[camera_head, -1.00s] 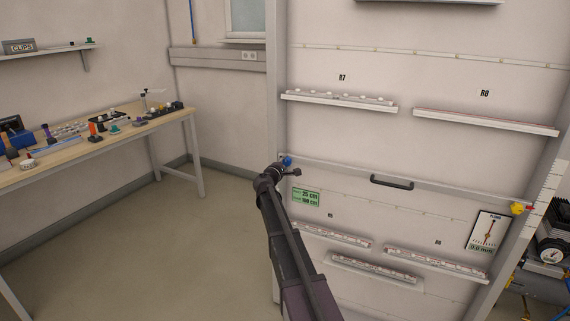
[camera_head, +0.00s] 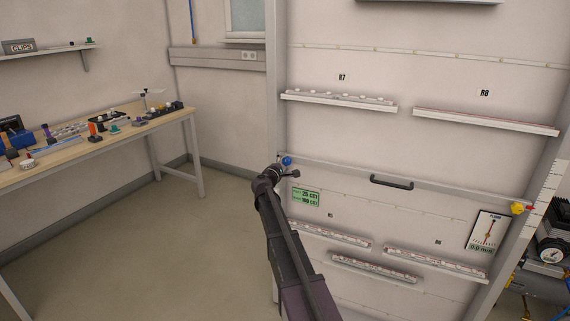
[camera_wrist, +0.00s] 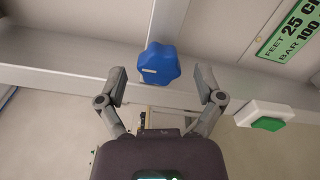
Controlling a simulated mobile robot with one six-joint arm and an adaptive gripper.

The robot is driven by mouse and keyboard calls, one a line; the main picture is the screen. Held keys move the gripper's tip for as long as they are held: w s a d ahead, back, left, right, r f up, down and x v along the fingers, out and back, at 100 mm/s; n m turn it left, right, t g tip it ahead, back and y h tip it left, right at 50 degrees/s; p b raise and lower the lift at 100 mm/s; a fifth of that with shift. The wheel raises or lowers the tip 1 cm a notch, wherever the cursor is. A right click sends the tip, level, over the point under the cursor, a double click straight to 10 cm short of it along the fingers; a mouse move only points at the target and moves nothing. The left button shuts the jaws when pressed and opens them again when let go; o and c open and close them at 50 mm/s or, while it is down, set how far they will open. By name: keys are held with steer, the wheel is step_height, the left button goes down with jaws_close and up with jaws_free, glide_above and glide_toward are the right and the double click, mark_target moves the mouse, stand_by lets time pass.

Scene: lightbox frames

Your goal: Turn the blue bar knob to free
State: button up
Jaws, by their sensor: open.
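The blue bar knob (camera_wrist: 158,63) is a lobed knob on the pale frame, with a small light mark on its face. In the wrist view it sits ahead of my gripper (camera_wrist: 167,84), between the lines of the two fingers and near the fingertips. The fingers are spread, apart from the knob on both sides. In the head view the knob (camera_head: 287,161) shows at the left end of the horizontal bar (camera_head: 350,177), just beyond my gripper (camera_head: 277,172). I cannot tell which setting the knob's mark points to.
A green sign (camera_wrist: 293,33) reading feet 25 cm, bar 100 is on the panel beside the knob. A green button on a white block (camera_wrist: 266,119) is right of my gripper. A black handle (camera_head: 391,182) and a yellow knob (camera_head: 517,208) are further along the bar.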

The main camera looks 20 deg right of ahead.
steer(key=v, duration=1)
steer(key=shift+s+a, duration=0.3)
steer(key=s+a+f+m+g+y, duration=0.3)
steer(key=s+f+m+g, duration=0.15)
steer(key=s+f, duration=0.35)
steer(key=s+a+f+m+g+y, duration=0.2)
steer(key=s+f+m+g+y, duration=0.25)
steer(key=s, duration=0.65)
steer(key=s+a+f+m+g+y, duration=0.1)
steer(key=s+a+f+g+y, duration=0.15)
steer(key=s+a, duration=0.45)
steer(key=s+a+f+m+g+y, duration=0.1)
steer(key=s+a+f+m+y, duration=0.2)
steer(key=s+a, duration=0.4)
step_height(320, 180, up, 12)
steer(key=n+p, duration=0.1)
steer(key=p, duration=1.2)
steer(key=shift+s+d+r, duration=0.25)
steer(key=shift+d, duration=0.1)
steer(key=shift+t, duration=0.25)
